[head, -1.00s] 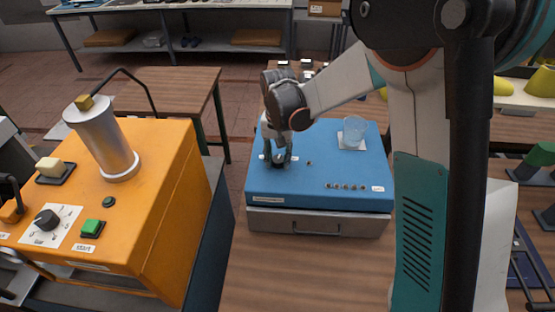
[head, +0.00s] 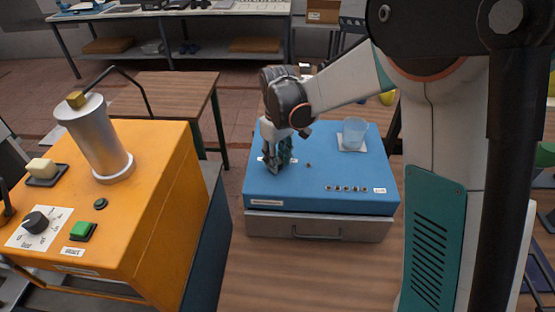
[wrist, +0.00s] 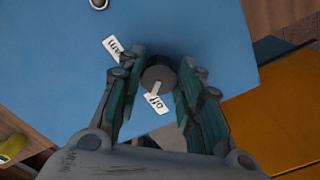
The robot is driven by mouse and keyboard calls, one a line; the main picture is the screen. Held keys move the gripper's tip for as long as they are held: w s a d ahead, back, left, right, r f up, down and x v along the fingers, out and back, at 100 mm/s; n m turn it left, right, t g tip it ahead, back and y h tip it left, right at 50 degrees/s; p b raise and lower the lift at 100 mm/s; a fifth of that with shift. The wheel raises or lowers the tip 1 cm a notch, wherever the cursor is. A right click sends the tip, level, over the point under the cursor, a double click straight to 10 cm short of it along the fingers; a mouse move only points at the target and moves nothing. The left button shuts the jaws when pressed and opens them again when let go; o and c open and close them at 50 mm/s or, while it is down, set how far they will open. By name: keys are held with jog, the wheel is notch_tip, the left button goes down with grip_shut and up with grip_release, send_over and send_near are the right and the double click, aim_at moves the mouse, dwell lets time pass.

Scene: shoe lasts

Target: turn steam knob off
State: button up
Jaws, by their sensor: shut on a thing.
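The steam knob (wrist: 157,74) is a dark grey round knob on the top of the blue machine (head: 330,170). In the wrist view it sits between the two teal fingers of my gripper (wrist: 160,76), which is shut on it. A pale mark on the knob points toward the white "off" label (wrist: 158,103). In the head view my gripper (head: 276,163) reaches down onto the left part of the blue top and hides the knob.
A clear cup (head: 354,132) stands on a white pad at the back right of the blue top. A row of small buttons (head: 346,189) is at the front. The orange machine (head: 165,165), with a metal cylinder (head: 98,140), stands to the left across a gap.

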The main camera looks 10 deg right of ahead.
jog(key=shift+n, duration=0.7)
jog(key=o, duration=1.1)
jog(key=shift+c, duration=0.2)
jog(key=shift+r, duration=0.1)
notch_tip(320, 180, up, 12)
